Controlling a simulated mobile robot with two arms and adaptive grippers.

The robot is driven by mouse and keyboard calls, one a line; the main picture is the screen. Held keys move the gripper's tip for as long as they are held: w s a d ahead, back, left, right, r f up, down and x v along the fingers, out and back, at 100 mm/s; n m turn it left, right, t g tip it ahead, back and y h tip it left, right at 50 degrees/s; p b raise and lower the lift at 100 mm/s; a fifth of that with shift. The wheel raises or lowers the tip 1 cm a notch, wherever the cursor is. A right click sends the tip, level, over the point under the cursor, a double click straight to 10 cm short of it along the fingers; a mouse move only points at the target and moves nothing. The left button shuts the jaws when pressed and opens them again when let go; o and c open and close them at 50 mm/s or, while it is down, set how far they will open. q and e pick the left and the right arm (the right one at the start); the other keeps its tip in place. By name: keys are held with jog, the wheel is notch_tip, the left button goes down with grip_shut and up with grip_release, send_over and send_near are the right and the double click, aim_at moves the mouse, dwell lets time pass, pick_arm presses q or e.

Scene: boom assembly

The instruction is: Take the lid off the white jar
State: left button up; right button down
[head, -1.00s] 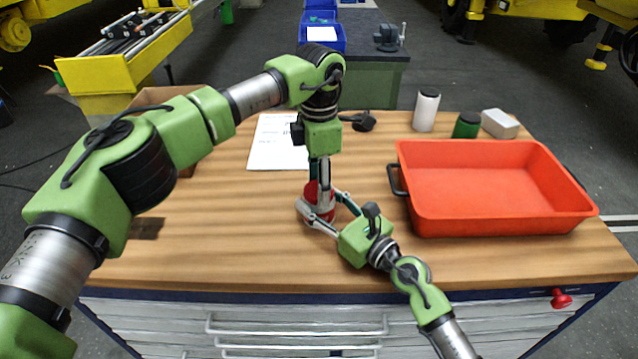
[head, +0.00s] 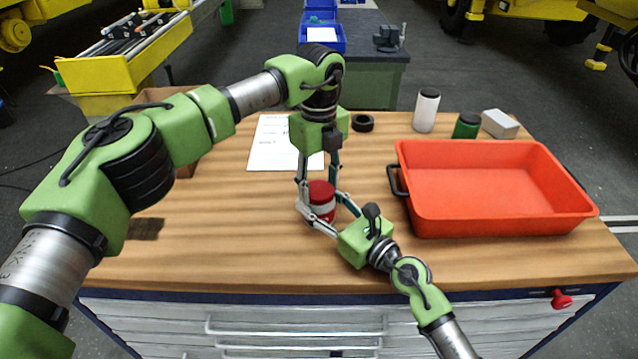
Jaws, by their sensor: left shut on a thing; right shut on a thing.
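A small jar with a red lid (head: 321,188) stands near the middle of the workbench. Its body (head: 323,206) shows white below the lid with some red lower down. My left gripper (head: 319,186) points straight down from above, its fingers shut on the red lid. My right gripper (head: 318,215) reaches in from the lower right, its fingers shut around the jar's body near the bench. The lid sits on top of the body, and I see no clear gap between them. The fingers hide parts of the jar's sides.
A red-orange tray (head: 490,190) with black handles lies at the right. Behind it stand a white container with a black top (head: 427,110), a green can (head: 466,125) and a white block (head: 499,123). A paper sheet (head: 270,145) and black ring (head: 362,123) lie behind the jar.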

aim_at(319, 189)
pick_arm(q)
jog(key=shift+o, duration=0.2)
jog(key=n, duration=0.6)
jog(key=shift+w, duration=0.1)
jog(key=shift+r, duration=0.2)
jog(key=shift+r, duration=0.9)
jog(key=shift+r, duration=0.15)
jog(key=shift+r, duration=1.9)
pick_arm(e)
jog(key=c, duration=1)
grip_release()
